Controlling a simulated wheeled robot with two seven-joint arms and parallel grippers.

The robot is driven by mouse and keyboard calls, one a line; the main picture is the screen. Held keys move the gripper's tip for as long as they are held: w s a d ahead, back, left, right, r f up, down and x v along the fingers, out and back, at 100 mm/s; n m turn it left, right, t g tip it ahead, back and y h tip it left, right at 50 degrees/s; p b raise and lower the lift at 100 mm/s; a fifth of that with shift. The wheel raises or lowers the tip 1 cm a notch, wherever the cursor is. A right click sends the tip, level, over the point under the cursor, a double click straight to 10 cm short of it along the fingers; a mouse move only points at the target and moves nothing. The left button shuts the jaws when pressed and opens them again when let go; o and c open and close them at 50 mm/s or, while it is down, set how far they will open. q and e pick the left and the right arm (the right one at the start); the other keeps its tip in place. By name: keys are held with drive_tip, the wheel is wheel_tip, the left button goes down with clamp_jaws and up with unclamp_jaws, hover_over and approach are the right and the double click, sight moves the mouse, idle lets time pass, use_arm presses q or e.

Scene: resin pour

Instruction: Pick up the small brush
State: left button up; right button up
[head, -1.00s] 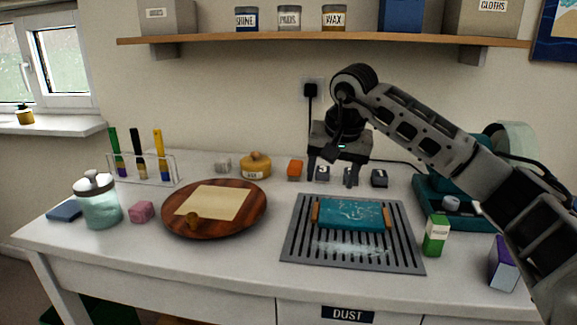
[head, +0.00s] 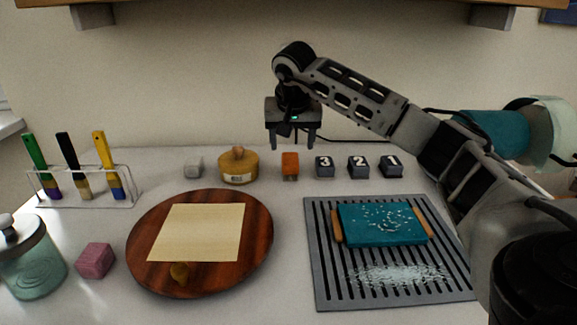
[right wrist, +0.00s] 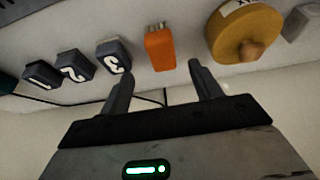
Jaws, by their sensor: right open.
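A small orange block-shaped item (head: 290,165) stands at the back of the worktop. In the right wrist view the orange item (right wrist: 160,48) has short pale bristle-like tips at one end, so it looks like the small brush. My right gripper (head: 294,142) is open and empty, pointing down just above and behind it. In the right wrist view the two fingers (right wrist: 161,75) lie either side of the orange item's line, apart from it. Three long-handled brushes, green (head: 36,152), black (head: 68,152) and yellow (head: 105,152), stand in a clear rack. My left gripper is out of view.
Numbered dark blocks (head: 324,166) stand right of the orange item. A yellow lidded pot (head: 238,169) and a grey cube (head: 194,167) stand left. In front are a round wooden board (head: 259,247) and a slotted grey tray (head: 322,293) bearing a teal block (head: 370,226).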

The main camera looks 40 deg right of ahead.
sight(290, 158)
drive_tip(key=x, duration=0.8)
drive_tip(key=shift+w+f, duration=0.15)
drive_tip(key=c, duration=1.1)
